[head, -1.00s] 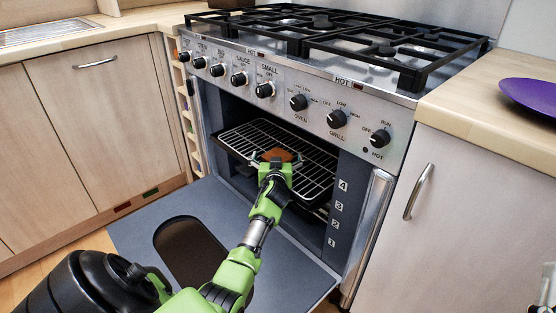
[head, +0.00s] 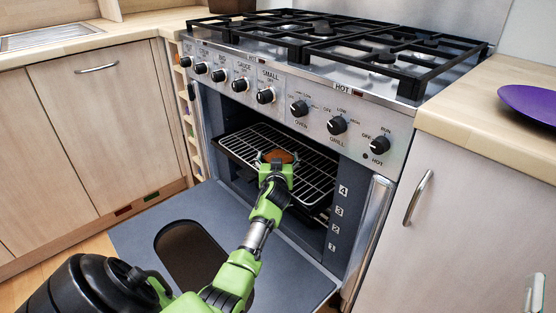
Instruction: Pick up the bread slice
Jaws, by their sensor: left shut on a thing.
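The bread slice (head: 279,155) is brown and shows just beyond the left gripper's fingers, over the wire rack (head: 314,180) in the open oven. My left gripper (head: 276,161) reaches into the oven front and is shut on the bread slice. The gripper's body hides the near part of the slice. I cannot tell whether the slice still touches the rack. My right gripper is not clearly seen; only a small part of something shows at the bottom right edge.
The oven door (head: 135,232) is folded down under my left arm. The oven walls and control panel (head: 300,105) surround the opening. A purple plate (head: 530,103) lies on the right counter (head: 470,108). Black pan supports (head: 330,45) cover the hob.

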